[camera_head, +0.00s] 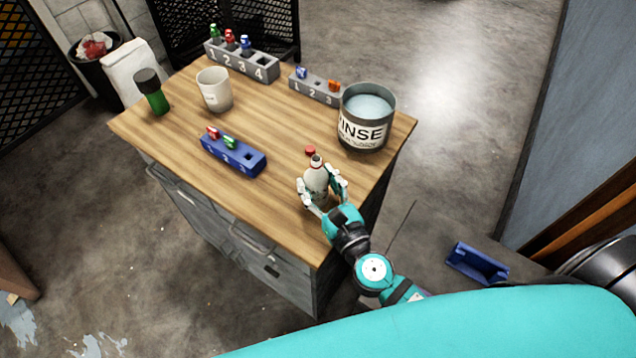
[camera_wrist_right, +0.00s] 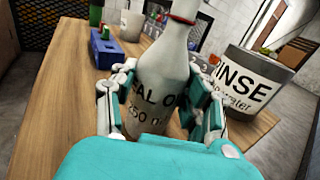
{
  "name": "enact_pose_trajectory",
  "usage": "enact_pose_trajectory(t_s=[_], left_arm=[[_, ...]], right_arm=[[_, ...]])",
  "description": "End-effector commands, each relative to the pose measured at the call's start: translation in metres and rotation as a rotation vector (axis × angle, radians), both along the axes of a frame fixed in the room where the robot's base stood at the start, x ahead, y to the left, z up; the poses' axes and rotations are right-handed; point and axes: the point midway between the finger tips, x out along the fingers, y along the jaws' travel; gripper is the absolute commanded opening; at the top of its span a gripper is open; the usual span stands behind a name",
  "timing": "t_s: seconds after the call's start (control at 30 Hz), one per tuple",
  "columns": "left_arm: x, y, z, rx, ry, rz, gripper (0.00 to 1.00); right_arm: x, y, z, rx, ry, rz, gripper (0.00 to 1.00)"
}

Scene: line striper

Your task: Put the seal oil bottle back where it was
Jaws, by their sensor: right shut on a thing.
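The seal oil bottle (camera_head: 315,180) is white with a red ring at its neck. It stands about upright at the front right of the wooden table. In the right wrist view the bottle (camera_wrist_right: 155,88) shows its black "SEAL OIL" lettering, partly hidden by a finger. My right gripper (camera_head: 322,188) is shut on the bottle's body, with one finger on each side; the gripper also shows in the wrist view (camera_wrist_right: 160,105). I cannot tell whether the bottle's base touches the table. My left gripper is not in view.
A grey RINSE pot (camera_head: 365,132) stands right behind the bottle. A blue numbered block (camera_head: 232,156) lies to the left. A white cup (camera_head: 214,90), a green bottle (camera_head: 154,98) and grey numbered racks (camera_head: 240,62) stand farther back. The table's middle is clear.

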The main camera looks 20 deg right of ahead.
Motion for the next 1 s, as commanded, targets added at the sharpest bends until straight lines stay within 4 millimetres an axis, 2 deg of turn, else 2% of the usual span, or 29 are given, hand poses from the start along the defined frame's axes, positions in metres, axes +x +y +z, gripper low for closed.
enact_pose_trajectory(t_s=[0.13, 0.17, 0.33, 0.67, 0.77, 1.0], left_arm=[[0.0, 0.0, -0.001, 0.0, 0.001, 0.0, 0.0], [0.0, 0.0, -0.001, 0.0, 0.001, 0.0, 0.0], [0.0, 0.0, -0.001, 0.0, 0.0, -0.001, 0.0], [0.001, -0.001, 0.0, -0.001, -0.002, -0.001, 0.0], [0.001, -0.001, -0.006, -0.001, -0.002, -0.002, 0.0], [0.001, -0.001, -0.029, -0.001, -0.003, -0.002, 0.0]], right_arm=[[0.0, 0.0, -0.001, 0.0, 0.0, 0.0, 0.01], [0.0, 0.0, -0.002, 0.0, 0.001, 0.0, 0.47], [0.0, 0.0, -0.001, 0.0, 0.001, 0.0, 0.69], [-0.002, 0.0, 0.0, 0.0, 0.001, 0.0, 0.69], [-0.014, -0.002, -0.003, 0.0, 0.003, 0.001, 0.69], [-0.064, -0.009, -0.006, -0.001, 0.004, 0.002, 0.69]])
